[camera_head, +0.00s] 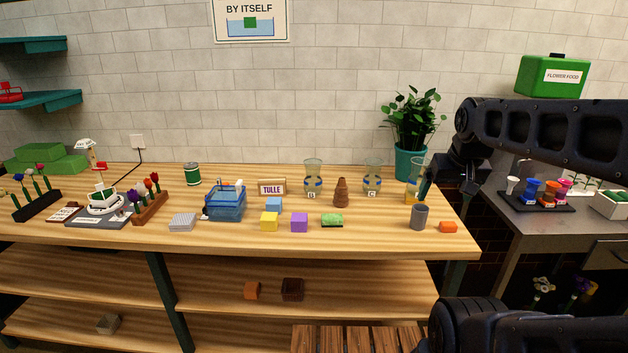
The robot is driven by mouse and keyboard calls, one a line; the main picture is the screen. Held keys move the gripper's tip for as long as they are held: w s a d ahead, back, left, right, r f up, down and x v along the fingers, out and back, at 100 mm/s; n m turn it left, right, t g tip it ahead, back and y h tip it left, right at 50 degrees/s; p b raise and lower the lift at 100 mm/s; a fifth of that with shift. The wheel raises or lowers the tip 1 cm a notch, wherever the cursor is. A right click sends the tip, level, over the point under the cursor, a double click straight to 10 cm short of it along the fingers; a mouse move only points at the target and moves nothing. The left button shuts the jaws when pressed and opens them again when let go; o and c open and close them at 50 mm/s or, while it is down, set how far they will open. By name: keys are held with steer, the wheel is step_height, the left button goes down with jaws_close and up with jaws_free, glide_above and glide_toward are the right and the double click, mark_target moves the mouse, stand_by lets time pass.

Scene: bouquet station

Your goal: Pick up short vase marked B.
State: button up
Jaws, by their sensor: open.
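A third glass vessel with a yellowish lower part (412,188) is further right, partly hidden by my gripper. My gripper (425,189) is open at the table's right side, well to the right of vase B. Its fingers are dark and small here, and I see nothing held between them.
A TULLE box (272,187) is left of B. Yellow (269,221) and purple (299,222) blocks and a green sponge-like block (332,220) lie in front. A grey cup (419,217) stands near the right edge.

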steer(key=shift+o, duration=0.3)
steer(key=shift+w+r, duration=0.1)
steer(key=w+a+r+n+g, duration=0.1)
steer(key=w+a+r+n, duration=0.15)
steer(key=w, duration=0.35)
steer(key=w+a+r+n, duration=0.1)
steer(key=w+r+n, duration=0.25)
steer(key=w, duration=0.35)
steer(key=n+g+h, duration=0.1)
steer(key=n+g, duration=0.2)
steer(key=n, duration=1.4)
glide_above(313, 169)
steer(key=w+a, duration=0.1)
steer(key=w, duration=0.2)
step_height(313, 169, down, 16)
steer(key=shift+m, duration=0.3)
steer(key=shift+w+d+f, duration=0.1)
steer(key=shift+d+f, duration=0.05)
steer(key=shift+f, duration=1.6)
steer(key=shift+w+d+f, duration=0.15)
steer(key=shift+d+f, duration=0.05)
steer(key=shift+f, duration=1.55)
steer(key=shift+w+d+f, duration=0.1)
steer(key=shift+d+f, duration=0.05)
steer(key=shift+f, duration=1.6)
steer(key=c, duration=1.7)
steer(key=shift+r, duration=0.1)
steer(key=shift+c, duration=1)
steer(key=shift+r, duration=0.1)
